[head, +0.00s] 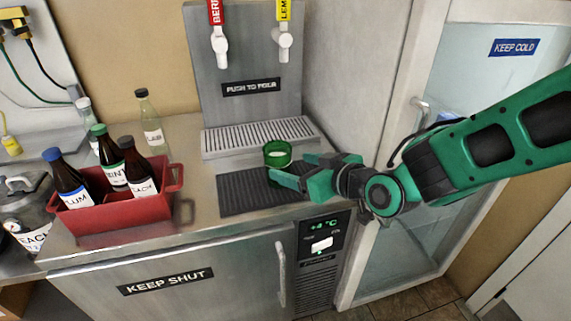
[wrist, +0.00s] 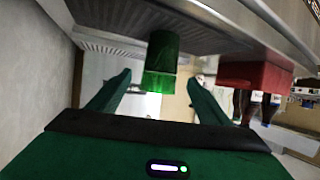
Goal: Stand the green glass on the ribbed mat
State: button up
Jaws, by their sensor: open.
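The green glass (head: 278,154) stands upright at the back right part of the dark ribbed mat (head: 240,190), close to the front of the drip tray. My gripper's fingers partly hide its base, so I cannot tell exactly how much of it rests on the mat. My gripper (head: 287,170) is open, low over the mat's right side. In the wrist view, which is upside down, the green glass (wrist: 161,62) lies between the two spread fingertips (wrist: 162,78), with a gap on each side.
The steel drip tray (head: 225,142) with two taps stands behind the mat. A red crate (head: 110,214) of dark bottles is at the left, with a clear bottle (head: 150,122) behind it. A glass door (head: 400,235) is at the right.

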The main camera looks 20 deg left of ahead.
jog(key=shift+v, duration=2.05)
